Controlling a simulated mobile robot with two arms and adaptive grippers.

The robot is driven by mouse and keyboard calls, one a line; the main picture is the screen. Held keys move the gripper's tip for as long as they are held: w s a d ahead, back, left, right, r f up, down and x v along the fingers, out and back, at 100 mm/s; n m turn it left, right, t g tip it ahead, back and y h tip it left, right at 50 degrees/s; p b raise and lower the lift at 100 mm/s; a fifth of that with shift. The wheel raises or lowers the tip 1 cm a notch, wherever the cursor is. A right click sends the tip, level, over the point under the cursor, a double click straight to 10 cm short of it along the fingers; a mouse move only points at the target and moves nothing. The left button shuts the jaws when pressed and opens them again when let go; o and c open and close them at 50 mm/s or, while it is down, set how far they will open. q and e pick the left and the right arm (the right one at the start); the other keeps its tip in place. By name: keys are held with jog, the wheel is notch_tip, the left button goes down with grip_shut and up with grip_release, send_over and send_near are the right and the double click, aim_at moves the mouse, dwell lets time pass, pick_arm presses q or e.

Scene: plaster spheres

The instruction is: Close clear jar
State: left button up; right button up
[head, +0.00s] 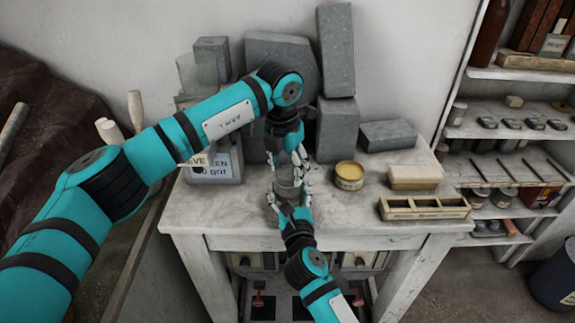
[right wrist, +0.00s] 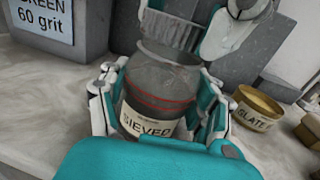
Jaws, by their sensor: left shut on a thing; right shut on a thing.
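The clear jar (right wrist: 160,75) stands upright in the right wrist view, with grey contents, a red band and a label reading "SIEVED". My right gripper (right wrist: 165,105) is shut around its body, one finger on each side. In the head view the jar (head: 287,188) is partly hidden between my two grippers. My left gripper (head: 296,163) is directly above it, shut on a ribbed greyish lid (right wrist: 172,30). The lid is over the jar's mouth; I cannot tell whether it touches the rim. The right gripper (head: 288,203) comes from the front.
A yellow tin (head: 349,176) stands right of the jar. A sponge-like block (head: 415,177) and a divided wooden tray (head: 424,208) are further right. Grey stone blocks (head: 338,130) stand behind. A labelled grey container (head: 227,162) is at left.

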pick_arm(q)
jog(key=shift+f, duration=0.1)
jog(key=m, duration=0.5)
jog(key=shift+m+g, duration=0.3)
jog(key=shift+m, duration=0.1)
jog(key=m, duration=0.3)
jog(key=shift+w+a+m+h, duration=0.1)
jog(key=shift+m+h, duration=0.2)
jog(key=shift+m, duration=0.1)
jog(key=m+g, duration=0.1)
jog(key=m, duration=0.4)
jog(key=shift+m, duration=0.4)
jog(key=m, duration=0.5)
jog(key=shift+w+m+g, duration=0.1)
jog(key=shift+m+g, duration=0.2)
jog(key=shift+m, duration=0.1)
jog(key=m+y, duration=0.1)
jog(key=m, duration=0.7)
jog(key=m+y, duration=0.1)
jog(key=m, duration=0.5)
jog(key=shift+w+m, duration=0.1)
jog(key=shift+m, duration=0.2)
